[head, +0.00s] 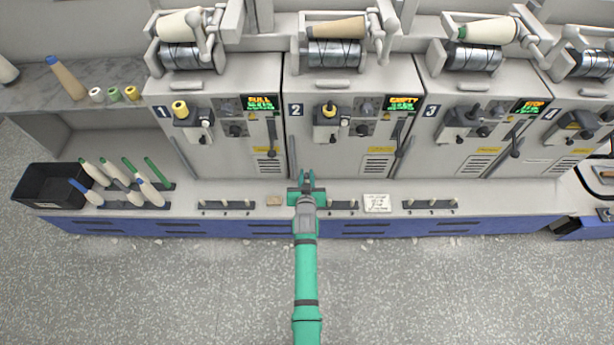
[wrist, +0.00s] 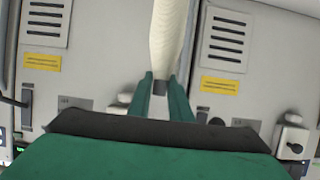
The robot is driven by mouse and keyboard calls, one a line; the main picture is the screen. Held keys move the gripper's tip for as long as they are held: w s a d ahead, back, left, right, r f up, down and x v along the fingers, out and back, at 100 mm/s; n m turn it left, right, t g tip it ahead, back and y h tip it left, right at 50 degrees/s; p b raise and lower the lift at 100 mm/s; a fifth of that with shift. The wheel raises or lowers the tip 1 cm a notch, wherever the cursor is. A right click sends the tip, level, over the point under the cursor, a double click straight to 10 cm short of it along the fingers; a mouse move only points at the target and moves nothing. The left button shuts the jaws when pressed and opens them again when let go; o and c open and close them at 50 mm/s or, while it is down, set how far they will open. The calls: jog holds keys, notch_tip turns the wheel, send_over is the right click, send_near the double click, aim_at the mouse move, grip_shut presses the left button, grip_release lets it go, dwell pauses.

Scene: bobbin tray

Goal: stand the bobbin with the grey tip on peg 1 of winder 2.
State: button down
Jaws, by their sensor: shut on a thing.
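My gripper (head: 306,180) is in front of winder 2 (head: 340,140), above the front ledge. The cream body extends away toward the top of the picture. The held bobbin cannot be made out in the head view. The peg rail of winder 2 (head: 343,205) lies on the ledge by the gripper; its left part is hidden behind my arm, so I cannot tell what stands on peg 1.
A rack (head: 120,204) of bobbins with green and blue tips and a black bin (head: 48,188) are at the left. Peg rails of winder 1 (head: 226,206) and winder 3 (head: 430,206) flank the gripper.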

jog(key=shift+w, duration=0.1)
jog(key=shift+a, duration=0.25)
jog(key=shift+s+d, duration=0.2)
jog(key=shift+d, duration=0.2)
jog(key=c, duration=1.9)
grip_release()
jog(key=shift+a, duration=0.1)
jog(key=shift+s, duration=0.1)
jog(key=shift+v, duration=5.45)
